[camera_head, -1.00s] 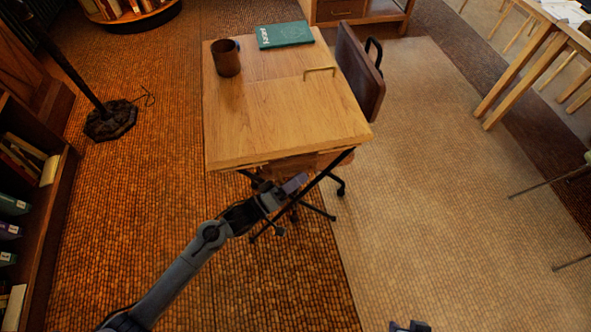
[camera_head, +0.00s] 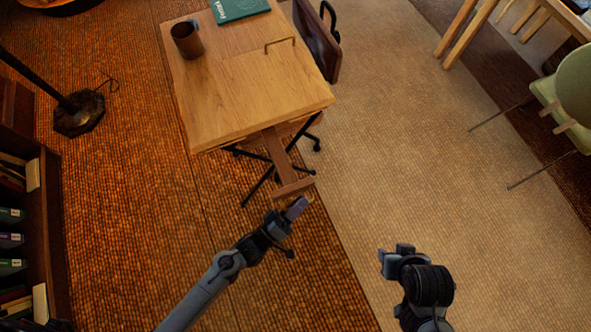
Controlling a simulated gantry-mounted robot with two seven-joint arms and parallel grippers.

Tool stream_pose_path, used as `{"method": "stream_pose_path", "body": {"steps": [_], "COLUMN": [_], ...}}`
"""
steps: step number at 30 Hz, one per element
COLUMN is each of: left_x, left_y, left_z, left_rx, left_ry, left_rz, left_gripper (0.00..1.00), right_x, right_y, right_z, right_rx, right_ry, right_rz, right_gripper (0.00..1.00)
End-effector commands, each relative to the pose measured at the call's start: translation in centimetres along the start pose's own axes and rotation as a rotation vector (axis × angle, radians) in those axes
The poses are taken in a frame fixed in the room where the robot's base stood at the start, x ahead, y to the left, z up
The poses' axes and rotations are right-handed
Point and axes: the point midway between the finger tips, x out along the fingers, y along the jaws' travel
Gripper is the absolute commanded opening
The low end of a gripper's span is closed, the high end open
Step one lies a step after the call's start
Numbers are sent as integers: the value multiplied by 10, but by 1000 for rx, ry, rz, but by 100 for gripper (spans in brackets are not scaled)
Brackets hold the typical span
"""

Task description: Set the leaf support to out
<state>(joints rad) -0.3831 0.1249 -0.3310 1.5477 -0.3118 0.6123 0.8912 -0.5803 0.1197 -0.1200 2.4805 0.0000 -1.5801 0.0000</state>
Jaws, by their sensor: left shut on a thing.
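The leaf support (camera_head: 278,156) is a brown wooden bar with a crosspiece at its near end. It sticks out from under the near edge of the wooden desk (camera_head: 250,90). My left gripper (camera_head: 298,205) is at the crosspiece and shut on it; the fingertips partly blend with its edge. My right gripper (camera_head: 388,257) is over the floor to the right, apart from the desk. Its fingers are too unclear to show whether they are open.
A brown mug (camera_head: 187,42) and a green book (camera_head: 238,9) rest on the desk. A dark chair (camera_head: 318,40) stands at its right side. A bookshelf (camera_head: 48,215) is at the left and a green chair (camera_head: 570,90) at the right.

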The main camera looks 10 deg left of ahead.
Motion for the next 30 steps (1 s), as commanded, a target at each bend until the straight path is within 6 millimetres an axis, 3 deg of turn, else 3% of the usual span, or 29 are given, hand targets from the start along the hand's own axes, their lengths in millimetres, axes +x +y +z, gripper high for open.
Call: {"method": "stream_pose_path", "body": {"steps": [8,9,10,20,25,30], "left_x": [1,1,1,-3,-20,-49], "left_y": [3,3,3,2,2,2], "left_z": [2,2,2,2,1,1], "left_rx": [-5,-5,-5,-4,-3,-3], "left_ry": [-2,-2,-2,-3,-3,-3], "left_rz": [7,7,7,3,1,0], "left_gripper": [0,19,21,21,21,21], "right_x": [0,0,0,0,-5,-10], "right_y": [0,0,0,0,0,0], "right_z": [0,0,0,0,-1,-3], "right_rx": [0,0,0,0,0,0], "right_ry": [-1,-1,-1,-1,-1,-1], "right_rz": [0,0,0,0,0,0], "right_gripper": [43,43,43,43,43,43]}}
